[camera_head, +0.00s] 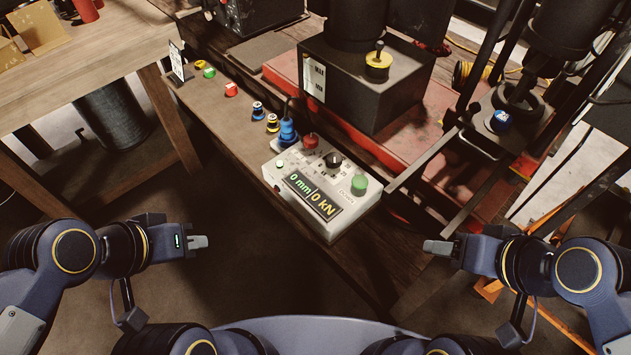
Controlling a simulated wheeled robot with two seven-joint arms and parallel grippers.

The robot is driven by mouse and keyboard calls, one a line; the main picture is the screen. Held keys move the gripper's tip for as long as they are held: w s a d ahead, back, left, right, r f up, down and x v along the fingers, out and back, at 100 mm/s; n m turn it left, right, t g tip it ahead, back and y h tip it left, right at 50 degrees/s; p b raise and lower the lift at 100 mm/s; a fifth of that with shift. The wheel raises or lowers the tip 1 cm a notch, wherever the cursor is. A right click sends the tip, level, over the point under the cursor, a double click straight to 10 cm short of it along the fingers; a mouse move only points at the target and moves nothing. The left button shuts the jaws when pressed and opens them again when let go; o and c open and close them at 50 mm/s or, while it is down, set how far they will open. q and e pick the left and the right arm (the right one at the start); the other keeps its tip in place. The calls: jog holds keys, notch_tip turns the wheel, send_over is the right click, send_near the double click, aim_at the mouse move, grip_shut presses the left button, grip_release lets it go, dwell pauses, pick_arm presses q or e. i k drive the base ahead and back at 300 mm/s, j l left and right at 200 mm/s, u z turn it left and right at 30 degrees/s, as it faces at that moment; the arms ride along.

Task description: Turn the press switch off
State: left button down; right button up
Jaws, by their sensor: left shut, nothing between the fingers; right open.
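A pale control box (320,228) sits on the wooden bench, with a lit display (313,194) reading "0 mm" and "0 kN". Which of these is the press switch, I cannot tell for sure; the labels are too small to read. My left gripper (205,242) is shut and empty, left of the box and apart from it. My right gripper (427,246) is open and empty, right of the box, touching nothing.
The black press machine (362,90) stands behind the box on a red base (290,72). Blue fittings (287,130) and small coloured pieces (231,90) lie along the bench. A wooden table (110,40) is at the upper left.

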aim_at(310, 141)
jog(key=j+z, duration=0.1)
jog(key=z, duration=0.8)
jog(key=j+z, duration=0.15)
jog(key=z, duration=0.25)
jog(key=j+z, duration=0.1)
jog(key=z, duration=0.8)
jog(key=k+z, duration=0.1)
jog(key=z, duration=0.35)
jog(key=j+z, duration=0.1)
jog(key=z, duration=0.3)
jog(key=k+z, duration=0.1)
jog(key=z, duration=0.35)
jog(key=k+j, duration=0.15)
jog(key=u, duration=0.45)
jog(key=k+j+u, duration=0.1)
jog(key=u, duration=0.8)
jog(key=j+u, duration=0.15)
jog(key=u, duration=0.3)
jog(key=j+u, duration=0.1)
jog(key=u, duration=0.4)
jog(key=j+u, duration=0.1)
jog(key=u, duration=0.8)
jog(key=j+u, duration=0.15)
jog(key=u, duration=0.3)
